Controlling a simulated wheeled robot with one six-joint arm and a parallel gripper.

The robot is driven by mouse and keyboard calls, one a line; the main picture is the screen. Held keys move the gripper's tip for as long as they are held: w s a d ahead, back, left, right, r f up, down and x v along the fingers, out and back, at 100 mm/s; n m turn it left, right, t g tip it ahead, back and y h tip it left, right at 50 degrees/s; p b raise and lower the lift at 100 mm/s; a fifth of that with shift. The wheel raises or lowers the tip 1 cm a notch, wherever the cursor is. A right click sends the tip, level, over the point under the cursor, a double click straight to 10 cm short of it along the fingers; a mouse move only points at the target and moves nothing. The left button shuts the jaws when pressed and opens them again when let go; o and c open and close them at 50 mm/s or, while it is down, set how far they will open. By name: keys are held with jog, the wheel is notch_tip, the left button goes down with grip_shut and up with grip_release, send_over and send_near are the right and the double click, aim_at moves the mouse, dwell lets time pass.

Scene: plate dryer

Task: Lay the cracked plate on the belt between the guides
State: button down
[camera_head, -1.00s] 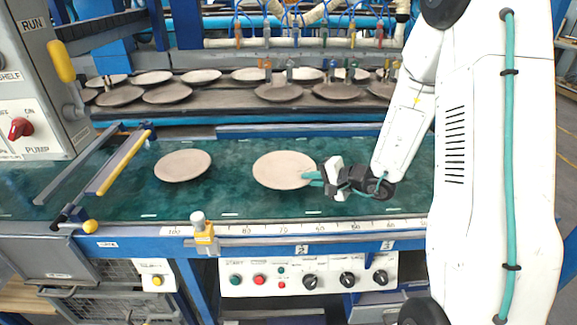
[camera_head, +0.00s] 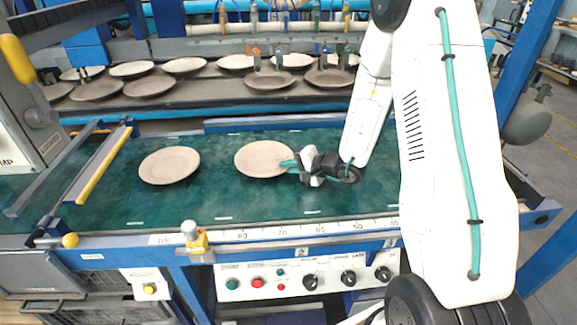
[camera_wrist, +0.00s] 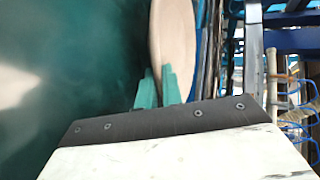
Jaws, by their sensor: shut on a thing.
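My gripper (camera_head: 291,164) is shut on the right edge of a round beige plate (camera_head: 262,159). The plate is over the green belt (camera_head: 224,194); I cannot tell whether it touches the belt. In the wrist view the same plate (camera_wrist: 172,38) shows narrow and foreshortened, with the teal fingers (camera_wrist: 158,88) at its near edge. A second beige plate (camera_head: 169,165) lies on the belt to the left. No crack is clear on either plate at this size. The yellow-edged guide bar (camera_head: 103,166) and a grey bar (camera_head: 52,169) beside it cross the belt's left end.
Several plates stand on a rack (camera_head: 200,92) behind the belt. A ruler strip (camera_head: 283,232) and a yellow-based knob (camera_head: 195,238) line the front edge. A button panel (camera_head: 305,281) hangs below. Bare belt shows between the two plates and in front of them.

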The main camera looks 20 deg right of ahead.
jog(key=c, duration=1.8)
grip_release()
jog(key=shift+a, duration=0.1)
